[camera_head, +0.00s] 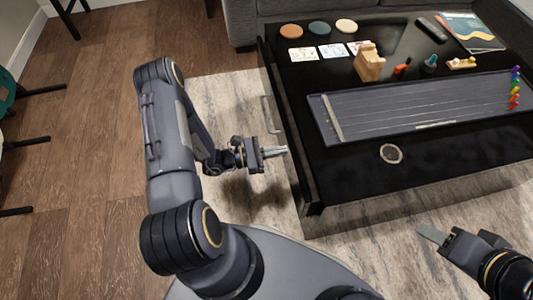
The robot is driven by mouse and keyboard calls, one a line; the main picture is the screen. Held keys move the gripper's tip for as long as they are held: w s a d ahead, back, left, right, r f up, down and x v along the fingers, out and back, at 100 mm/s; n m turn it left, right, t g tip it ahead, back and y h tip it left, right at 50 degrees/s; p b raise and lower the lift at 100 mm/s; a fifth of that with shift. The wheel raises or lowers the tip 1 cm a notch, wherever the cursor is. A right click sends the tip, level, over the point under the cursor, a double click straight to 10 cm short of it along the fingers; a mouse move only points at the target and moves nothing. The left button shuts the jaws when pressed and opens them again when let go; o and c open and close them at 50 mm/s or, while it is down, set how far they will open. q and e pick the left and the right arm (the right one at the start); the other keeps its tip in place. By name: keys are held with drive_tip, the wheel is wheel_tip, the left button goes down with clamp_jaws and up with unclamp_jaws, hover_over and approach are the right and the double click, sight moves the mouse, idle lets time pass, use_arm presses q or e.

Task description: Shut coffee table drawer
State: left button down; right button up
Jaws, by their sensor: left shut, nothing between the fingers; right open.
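The black coffee table (440,165) fills the right half of the head view. Its drawer front (285,125) is the long dark panel along the table's left side, with a thin metal handle (268,114) on it. The panel stands slightly off the table's edge, with a dark gap behind it. My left gripper (284,151) is shut and empty, its fingertips pointing right at the drawer front, below the handle in the picture. I cannot tell whether they touch it. My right gripper (432,234) is open and empty, off the table's near edge. The drawer's inside is hidden.
On the tabletop are a stringed board (405,112), round coasters (291,30), cards (303,53), a wooden block (369,62), a roll of tape (391,153) and small tools. A grey sofa (240,22) stands behind. Chair legs show at far left; the wooden floor between is clear.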

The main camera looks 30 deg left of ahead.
use_arm(q)
drive_tip(key=shift+w+d, duration=0.15)
drive_tip(key=shift+x, duration=1.25)
use_arm(e)
drive_tip(key=shift+f, duration=0.1)
use_arm(q)
drive_tip(key=p+v, duration=0.2)
drive_tip(key=v, duration=1.2)
use_arm(e)
drive_tip(key=shift+s+a+r, duration=0.35)
drive_tip(key=shift+s+r, duration=0.05)
drive_tip(key=shift+r, duration=0.15)
drive_tip(key=shift+s+a+r, duration=0.3)
drive_tip(key=shift+s+r, duration=0.05)
drive_tip(key=shift+r, duration=0.15)
